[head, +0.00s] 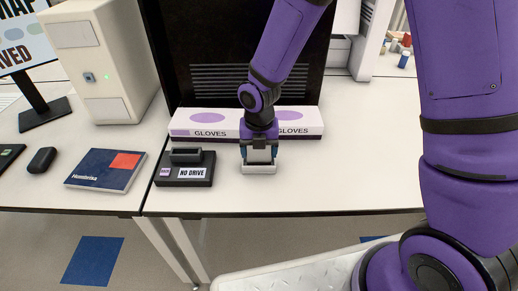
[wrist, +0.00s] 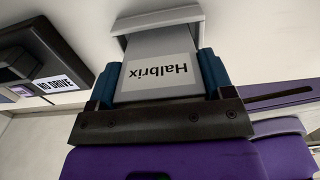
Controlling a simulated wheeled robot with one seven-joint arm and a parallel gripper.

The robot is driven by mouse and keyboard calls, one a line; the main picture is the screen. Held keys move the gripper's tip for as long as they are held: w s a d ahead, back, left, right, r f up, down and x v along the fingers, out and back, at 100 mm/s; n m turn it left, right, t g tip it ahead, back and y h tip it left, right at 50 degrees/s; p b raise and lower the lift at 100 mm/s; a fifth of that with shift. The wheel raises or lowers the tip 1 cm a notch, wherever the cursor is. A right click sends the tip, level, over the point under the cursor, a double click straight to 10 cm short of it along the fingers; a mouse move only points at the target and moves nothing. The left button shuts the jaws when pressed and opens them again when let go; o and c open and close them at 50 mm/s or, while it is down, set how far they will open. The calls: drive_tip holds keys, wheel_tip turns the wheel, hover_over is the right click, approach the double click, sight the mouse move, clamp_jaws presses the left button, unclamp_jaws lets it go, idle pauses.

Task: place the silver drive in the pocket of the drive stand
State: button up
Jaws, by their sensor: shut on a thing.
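The silver drive (wrist: 160,68) is a flat grey block with a white label reading "Halbrix". It is held between the blue pads of my gripper (wrist: 158,85). In the head view my gripper (head: 259,152) is just right of the drive stand, and the drive's pale lower end (head: 258,169) shows below it. I cannot tell whether the drive touches the table. The drive stand (head: 185,180) is a black base with a "NO DRIVE" label and a raised pocket (head: 186,156) at its back. The stand also shows at the left of the wrist view (wrist: 40,55).
A dark blue book (head: 105,168) and a black mouse (head: 42,160) lie to the left. A beige tower (head: 104,65) stands at back left. The table right of the gripper is clear.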

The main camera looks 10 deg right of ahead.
drive_tip(key=shift+f, duration=0.15)
drive_tip(key=o, duration=1)
wheel_tip(320, 180, up, 12)
drive_tip(key=shift+r, duration=0.25)
